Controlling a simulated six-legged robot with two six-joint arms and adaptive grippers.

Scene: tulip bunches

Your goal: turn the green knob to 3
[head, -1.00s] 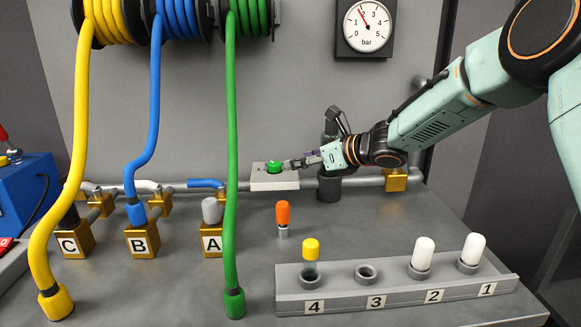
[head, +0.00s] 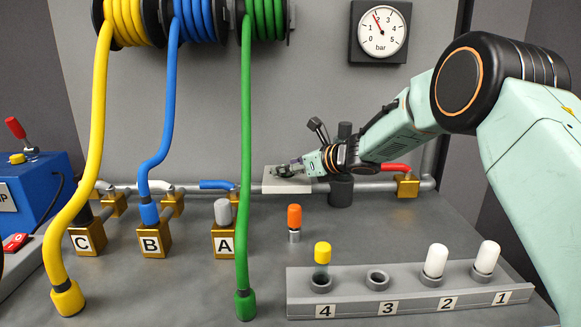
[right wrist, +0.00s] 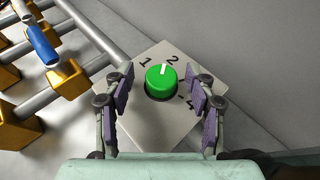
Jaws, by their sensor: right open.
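The green knob (right wrist: 161,82) sits on a pale square plate (right wrist: 150,123) with numbers around it. Its white mark points up, close to the 2. The 1 is to the left of the 2, a 4 shows near the right finger, and I cannot make out a 3. My right gripper (head: 286,170) is open, its two fingers on either side of the knob with gaps between. In the head view the gripper covers the knob and the plate (head: 272,187) shows below it. My left gripper is not in view.
A pipe with brass fittings (head: 407,185) runs along the wall, and a red lever (head: 395,168) shows beside my right arm. A dark post (head: 341,190) stands close to the gripper. The green hose (head: 244,230) hangs left of the plate. The grey rack (head: 410,295) is in front.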

